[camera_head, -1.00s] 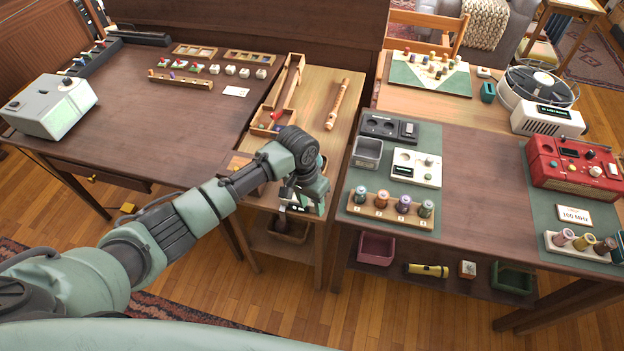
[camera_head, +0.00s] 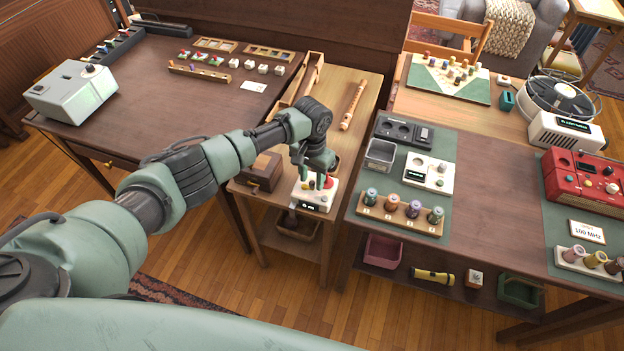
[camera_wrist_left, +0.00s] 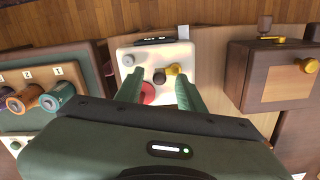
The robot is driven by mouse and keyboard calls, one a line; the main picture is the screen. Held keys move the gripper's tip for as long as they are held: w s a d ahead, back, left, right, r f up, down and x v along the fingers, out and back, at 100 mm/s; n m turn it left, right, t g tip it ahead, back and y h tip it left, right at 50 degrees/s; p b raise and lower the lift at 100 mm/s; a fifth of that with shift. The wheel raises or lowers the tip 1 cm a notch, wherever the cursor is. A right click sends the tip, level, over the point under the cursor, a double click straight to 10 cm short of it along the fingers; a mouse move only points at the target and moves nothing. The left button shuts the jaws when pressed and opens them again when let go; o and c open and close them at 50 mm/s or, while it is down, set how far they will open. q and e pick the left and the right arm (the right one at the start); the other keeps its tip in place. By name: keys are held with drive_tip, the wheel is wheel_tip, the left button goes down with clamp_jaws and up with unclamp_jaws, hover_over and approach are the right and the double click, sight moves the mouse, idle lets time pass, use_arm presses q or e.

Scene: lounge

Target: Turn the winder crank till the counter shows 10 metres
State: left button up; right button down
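A white device (camera_head: 316,194) with a small dark display on its front edge stands at the near end of the narrow wooden table; I take it for the winder. The digits are too small to read. In the left wrist view the white device (camera_wrist_left: 181,56) carries a red disc (camera_wrist_left: 148,93), a dark round knob (camera_wrist_left: 159,76), a yellow knob (camera_wrist_left: 173,69) and a grey knob (camera_wrist_left: 127,60). My left gripper (camera_head: 315,178) is over it. Its green fingers (camera_wrist_left: 160,88) are apart, with the dark knob between them in the picture; contact cannot be told. My right gripper is out of view.
A brown wooden box (camera_head: 262,170) with a brass knob stands left of the white device. A wooden flute (camera_head: 353,104) lies farther back on the narrow table.

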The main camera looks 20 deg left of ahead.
use_arm(q)
drive_tip(key=shift+f, duration=0.7)
clamp_jaws()
drive_tip(key=shift+s+m, duration=0.1)
drive_tip(key=shift+m, duration=0.2)
